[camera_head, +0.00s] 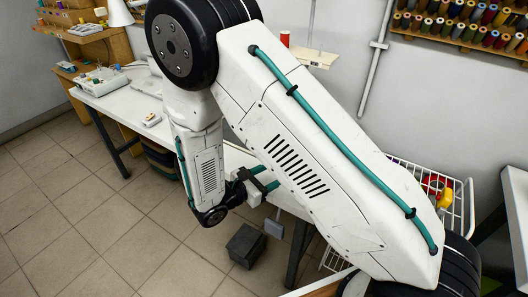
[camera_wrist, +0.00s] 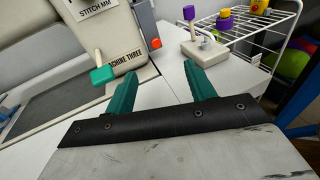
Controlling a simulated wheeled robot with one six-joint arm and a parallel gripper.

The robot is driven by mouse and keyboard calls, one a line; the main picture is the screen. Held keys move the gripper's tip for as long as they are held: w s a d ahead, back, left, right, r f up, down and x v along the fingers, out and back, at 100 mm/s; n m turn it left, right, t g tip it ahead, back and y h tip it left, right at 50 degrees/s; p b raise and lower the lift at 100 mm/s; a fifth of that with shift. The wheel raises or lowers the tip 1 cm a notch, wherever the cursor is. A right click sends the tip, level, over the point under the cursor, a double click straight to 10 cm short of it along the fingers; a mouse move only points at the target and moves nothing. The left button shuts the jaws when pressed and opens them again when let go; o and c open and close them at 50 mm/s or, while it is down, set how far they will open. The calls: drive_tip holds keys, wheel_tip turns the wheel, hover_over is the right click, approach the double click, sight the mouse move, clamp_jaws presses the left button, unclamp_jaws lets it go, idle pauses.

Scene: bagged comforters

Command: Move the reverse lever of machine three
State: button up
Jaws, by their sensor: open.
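Machine three (camera_wrist: 84,32), a pale sewing machine named by its printed label, stands at the upper left of the wrist view. A lever with a green tip (camera_wrist: 102,76) sticks out from its front, below and left of the label. My gripper (camera_wrist: 160,69) is open and empty, its two green fingers spread apart. The lever tip is just left of the left finger, outside the gap between the fingers; I cannot tell the distance in depth. In the head view, my gripper is partly hidden behind my arm, and machine three cannot be made out.
An orange button (camera_wrist: 156,43) is on the machine's right side. A small device with a purple knob (camera_wrist: 189,13) stands behind on the white table. A white wire rack (camera_wrist: 262,28) holding colourful items is at the right. In the head view, a dark pedal-like box (camera_head: 247,246) lies on the tiled floor.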

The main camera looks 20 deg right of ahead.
drive_tip(key=shift+w+a+f+n+t, duration=0.4)
drive_tip(key=shift+w+f+n+t, duration=0.1)
drive_tip(key=shift+w+t, duration=0.1)
drive_tip(key=shift+w+a+f+n+t, duration=0.4)
drive_tip(key=shift+w+f+n+t, duration=0.1)
drive_tip(key=shift+w+t, duration=0.1)
drive_tip(key=w+a+t, duration=0.1)
drive_tip(key=w+a+r+n+t+y, duration=0.1)
drive_tip(key=w, duration=0.1)
drive_tip(key=shift+w+n+t, duration=0.15)
drive_tip(key=shift+n+t, duration=0.15)
drive_tip(key=shift+t, duration=0.1)
drive_tip(key=shift+w+a+r, duration=0.1)
drive_tip(key=shift+w+r, duration=0.05)
drive_tip(key=shift+w, duration=0.15)
drive_tip(key=x, duration=0.7)
drive_tip(key=shift+w, duration=0.25)
drive_tip(key=c, duration=1.2)
